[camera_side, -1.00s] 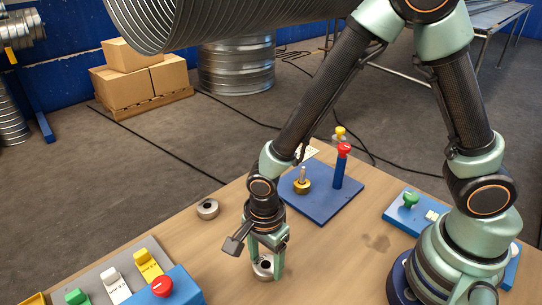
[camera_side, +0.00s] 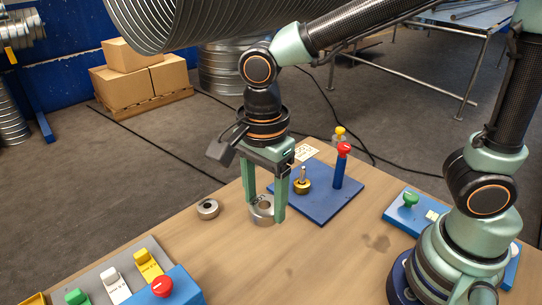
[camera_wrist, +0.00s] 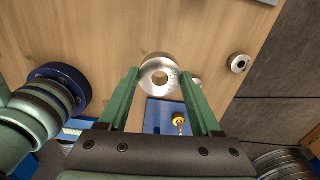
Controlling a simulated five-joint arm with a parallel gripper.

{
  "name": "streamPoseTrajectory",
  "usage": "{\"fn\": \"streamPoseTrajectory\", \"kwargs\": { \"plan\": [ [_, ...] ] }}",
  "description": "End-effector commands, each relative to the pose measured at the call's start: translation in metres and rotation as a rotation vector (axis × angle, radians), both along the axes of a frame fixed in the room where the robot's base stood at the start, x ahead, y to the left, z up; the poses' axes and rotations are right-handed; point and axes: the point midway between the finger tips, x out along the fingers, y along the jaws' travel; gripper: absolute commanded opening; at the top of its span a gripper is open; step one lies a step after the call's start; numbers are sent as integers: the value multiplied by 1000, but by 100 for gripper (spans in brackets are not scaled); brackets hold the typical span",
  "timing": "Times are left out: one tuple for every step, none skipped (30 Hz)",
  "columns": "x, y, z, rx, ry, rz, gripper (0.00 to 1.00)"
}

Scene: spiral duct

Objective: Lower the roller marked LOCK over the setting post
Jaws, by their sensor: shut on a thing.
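My gripper (camera_side: 265,207) points straight down and is shut on a steel roller (camera_side: 262,214) with a central hole. In the wrist view the roller (camera_wrist: 160,75) sits between the two green fingers, and its hole shows. No LOCK marking can be read. The roller appears held above the wooden table. The setting post (camera_side: 303,175), a thin steel pin on a brass base, stands upright on a blue plate, to the right of and behind the roller. It also shows in the wrist view (camera_wrist: 180,120), apart from the roller.
A second steel roller (camera_side: 208,209) lies on the table to the left. A red-topped blue post (camera_side: 341,165) stands close to the setting post. Coloured switches and a red button (camera_side: 162,286) are at front left. A green knob (camera_side: 410,199) is at right.

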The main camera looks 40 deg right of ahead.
Motion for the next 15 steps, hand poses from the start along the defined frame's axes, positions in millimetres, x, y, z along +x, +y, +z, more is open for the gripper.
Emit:
{"fn": "streamPoseTrajectory", "kwargs": {
  "plan": [
    [1, 1, 9, 3, -5, 0, 0],
    [1, 1, 13, 2, -4, 0, 0],
    [1, 1, 17, 2, -4, 0, 0],
    [1, 0, 20, 2, -3, 0, 0],
    [1, 0, 22, 2, -3, -2, 0],
    [3, -1, 24, 1, -2, -6, 0],
    [4, -3, 25, 0, -1, -12, 0],
    [7, -6, 25, 0, 0, -20, 0],
    [11, -11, 24, 0, 1, -35, 0],
    [16, -16, 24, -1, 1, -49, 0],
    [21, -21, 22, -1, 1, -66, 0],
    [29, -31, 20, -1, 2, -93, 0],
    [35, -39, 17, -1, 2, -115, 0],
    [41, -48, 15, -1, 3, -138, 0],
    [50, -62, 11, -2, 4, -172, 0]
  ]
}}
